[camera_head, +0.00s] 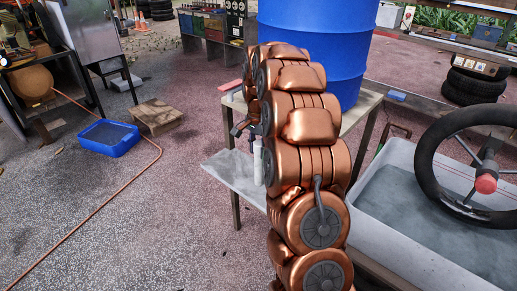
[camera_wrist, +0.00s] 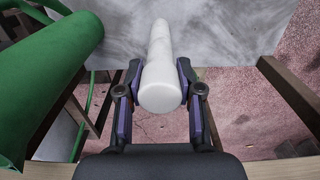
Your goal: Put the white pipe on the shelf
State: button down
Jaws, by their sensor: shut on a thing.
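The white pipe (camera_wrist: 160,75) is between the two fingers of my gripper (camera_wrist: 158,82) in the wrist view, with its near end facing the camera. My gripper is shut on it. Its far end lies over a grey mottled surface (camera_wrist: 220,35); I cannot tell whether they touch. In the head view, a short upright part of the pipe (camera_head: 257,161) shows beside my copper arm, which hides much of the gripper. Behind it is the pale grey lower shelf (camera_head: 226,171) of a wooden-legged stand.
A blue barrel (camera_head: 312,45) stands on the stand's top. A grey tub (camera_head: 395,225) with a black steering wheel (camera_head: 428,165) is at right. A large green cylinder (camera_wrist: 45,75) is close on the left in the wrist view. Open ground with a blue tray (camera_head: 108,138) lies left.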

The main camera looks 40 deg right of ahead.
jog(key=shift+f, duration=0.1)
jog(key=c, duration=0.7)
grip_release()
jog(key=shift+c, duration=0.2)
notch_tip(320, 180, up, 12)
jog(key=shift+r, duration=0.15)
jog(key=s+a+n+g, duration=0.1)
jog(key=s+a+n, duration=0.7)
jog(key=s+a, duration=0.75)
jog(key=s+a+f+n, duration=0.2)
jog(key=s+a, duration=0.1)
jog(key=s, duration=0.4)
jog(key=s+a+f+n+g, duration=0.1)
jog(key=s+a+f+n, duration=0.2)
jog(key=s, duration=0.4)
jog(key=s+a+f+n, duration=0.2)
jog(key=s+a+f, duration=0.1)
jog(key=s, duration=0.4)
jog(key=shift+s+a+f+g, duration=0.15)
jog(key=shift+s+a+g, duration=0.1)
jog(key=shift+s+g, duration=0.15)
